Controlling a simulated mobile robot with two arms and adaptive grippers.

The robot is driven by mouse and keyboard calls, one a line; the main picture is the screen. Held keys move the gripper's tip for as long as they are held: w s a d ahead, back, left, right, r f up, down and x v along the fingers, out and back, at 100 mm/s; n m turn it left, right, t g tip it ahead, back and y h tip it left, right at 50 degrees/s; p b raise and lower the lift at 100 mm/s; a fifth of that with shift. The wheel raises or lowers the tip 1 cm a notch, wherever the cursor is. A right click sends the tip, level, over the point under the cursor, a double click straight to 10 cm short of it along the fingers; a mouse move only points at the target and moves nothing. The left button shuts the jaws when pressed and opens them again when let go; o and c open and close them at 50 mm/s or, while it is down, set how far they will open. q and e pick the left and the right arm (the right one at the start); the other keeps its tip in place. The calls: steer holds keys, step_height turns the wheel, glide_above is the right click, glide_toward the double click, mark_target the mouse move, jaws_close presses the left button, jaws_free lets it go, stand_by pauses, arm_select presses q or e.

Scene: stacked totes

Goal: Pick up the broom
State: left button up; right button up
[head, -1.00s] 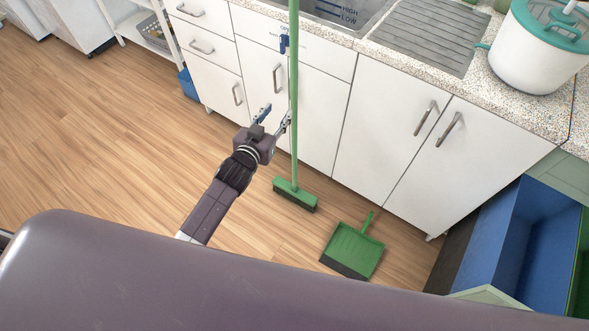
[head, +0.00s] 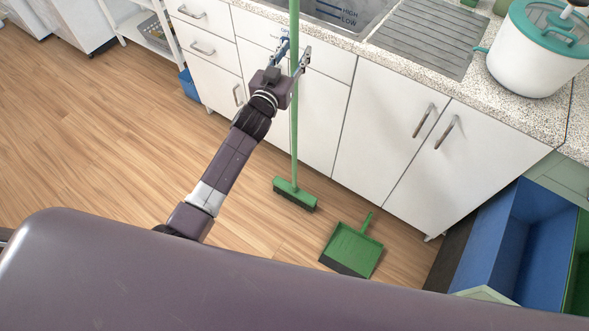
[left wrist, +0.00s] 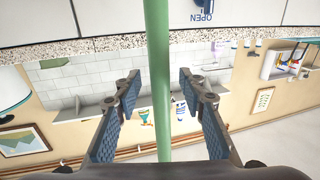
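The green broom (head: 294,140) stands upright in front of the white cabinets, its brush head (head: 294,193) on the wood floor. My left gripper (head: 294,50) is up at the broom's handle, near the counter edge. In the left wrist view the green handle (left wrist: 157,70) runs between the two fingers of my left gripper (left wrist: 158,95). The fingers are spread wide, with a visible gap on each side of the handle. My right gripper is not in view.
A green dustpan (head: 352,248) lies on the floor right of the brush head. Blue totes (head: 500,240) stand at the lower right. The counter (head: 545,115) with sink and a white pot (head: 535,55) is behind. The floor at left is clear.

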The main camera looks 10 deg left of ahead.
arm_select(q)
steer(key=shift+w, duration=0.15)
jaws_close()
steer(key=shift+r, duration=0.15)
